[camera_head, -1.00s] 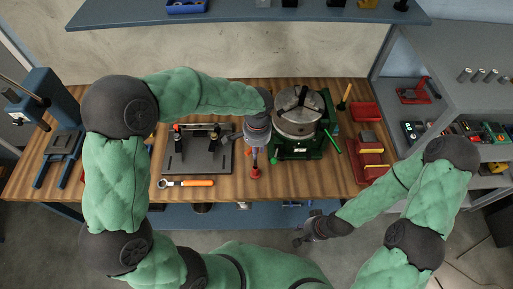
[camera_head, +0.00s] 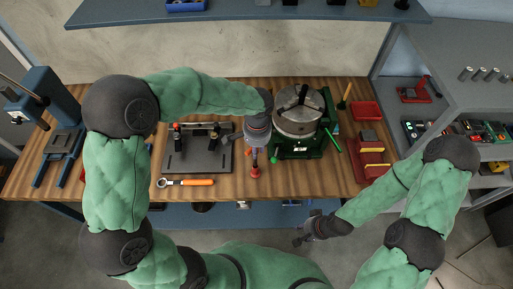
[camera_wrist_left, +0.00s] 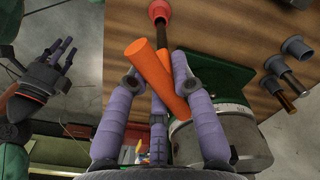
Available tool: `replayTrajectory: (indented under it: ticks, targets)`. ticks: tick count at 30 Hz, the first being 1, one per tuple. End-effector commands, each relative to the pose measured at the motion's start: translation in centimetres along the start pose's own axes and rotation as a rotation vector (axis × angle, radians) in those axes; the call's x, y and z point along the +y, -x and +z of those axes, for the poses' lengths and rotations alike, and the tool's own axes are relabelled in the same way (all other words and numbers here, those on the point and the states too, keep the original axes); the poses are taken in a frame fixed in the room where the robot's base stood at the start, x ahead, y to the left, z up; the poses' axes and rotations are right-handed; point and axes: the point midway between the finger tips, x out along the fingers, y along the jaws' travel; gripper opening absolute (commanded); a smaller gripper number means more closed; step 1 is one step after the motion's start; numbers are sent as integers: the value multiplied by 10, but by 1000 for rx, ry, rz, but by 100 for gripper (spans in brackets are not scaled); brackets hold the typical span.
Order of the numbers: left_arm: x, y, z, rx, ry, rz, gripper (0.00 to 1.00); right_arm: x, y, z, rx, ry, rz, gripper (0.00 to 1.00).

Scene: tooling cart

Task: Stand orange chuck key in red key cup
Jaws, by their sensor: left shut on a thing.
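The orange chuck key (camera_wrist_left: 148,62) is held between the fingers of my left gripper (camera_wrist_left: 158,88), with its thick orange bar lying slantwise in the left wrist view. Its dark shaft points away from the gripper toward the red key cup (camera_wrist_left: 158,9). The shaft meets the cup in the picture; I cannot tell how far it is inside. In the head view the red key cup (camera_head: 255,173) stands near the table's front edge, just below my left gripper (camera_head: 254,150). My right gripper (camera_head: 300,241) is empty and open in front of the table; it also shows in the left wrist view (camera_wrist_left: 62,52).
A green-based chuck (camera_head: 298,125) stands close right of my left gripper. A grey fixture plate (camera_head: 198,160) is to the left, with an orange-handled wrench (camera_head: 188,183) before it. Bare wood lies right of the cup.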

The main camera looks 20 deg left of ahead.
Motion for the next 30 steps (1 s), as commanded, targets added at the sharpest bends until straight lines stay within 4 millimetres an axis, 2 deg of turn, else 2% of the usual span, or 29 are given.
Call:
replayTrajectory:
  ticks: [30]
  targets:
    - [0,-10,0,0,0,0,0,2,-7,0,0,0,0,36]
